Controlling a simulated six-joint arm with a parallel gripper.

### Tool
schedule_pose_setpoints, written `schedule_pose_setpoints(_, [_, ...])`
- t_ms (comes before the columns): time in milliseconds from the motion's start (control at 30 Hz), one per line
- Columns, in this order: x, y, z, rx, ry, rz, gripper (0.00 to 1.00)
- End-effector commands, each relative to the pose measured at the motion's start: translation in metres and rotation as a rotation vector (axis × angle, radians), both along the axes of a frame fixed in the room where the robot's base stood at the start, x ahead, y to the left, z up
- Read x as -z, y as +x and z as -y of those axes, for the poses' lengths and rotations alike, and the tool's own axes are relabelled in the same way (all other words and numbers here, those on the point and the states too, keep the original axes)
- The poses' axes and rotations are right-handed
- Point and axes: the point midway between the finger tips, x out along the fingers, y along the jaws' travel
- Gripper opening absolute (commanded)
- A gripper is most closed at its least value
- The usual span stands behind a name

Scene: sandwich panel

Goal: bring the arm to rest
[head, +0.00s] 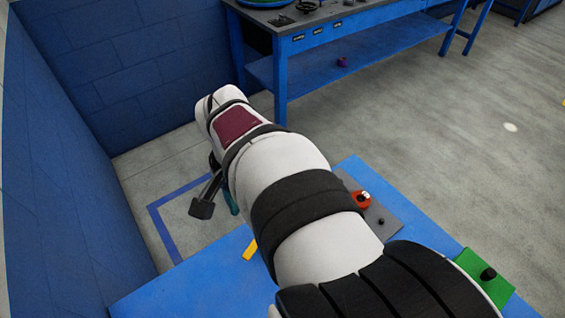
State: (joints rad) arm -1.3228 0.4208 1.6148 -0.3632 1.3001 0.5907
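My arm, white with black bands, reaches from the lower right up and left across the head view. My gripper (207,203) hangs past the left edge of the blue table (185,288), over the floor. One dark fingertip shows; the rest is hidden behind the arm. A teal piece (231,201) shows right beside it, partly covered by the arm. I cannot tell whether it is held or whether the fingers are apart.
On the table are a yellow piece (250,251), a grey plate (394,226) with a red part (362,200), and a green plate (497,287) with a black knob (488,274). A blue workbench (345,30) stands behind. Blue walls (60,190) close off the left.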

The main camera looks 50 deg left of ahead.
Motion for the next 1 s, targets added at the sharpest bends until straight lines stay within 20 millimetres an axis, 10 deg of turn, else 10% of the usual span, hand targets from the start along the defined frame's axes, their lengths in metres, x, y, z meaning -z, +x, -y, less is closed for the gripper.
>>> schedule_pose_setpoints(700, [-0.032,0.009,0.008,0.02,0.0,-0.002,0.53])
schedule_pose_setpoints(833, [-0.048,0.067,0.078,0.166,0.01,-0.025,0.53])
schedule_pose_setpoints(1000, [-0.058,0.101,0.25,0.493,0.054,-0.071,0.53])
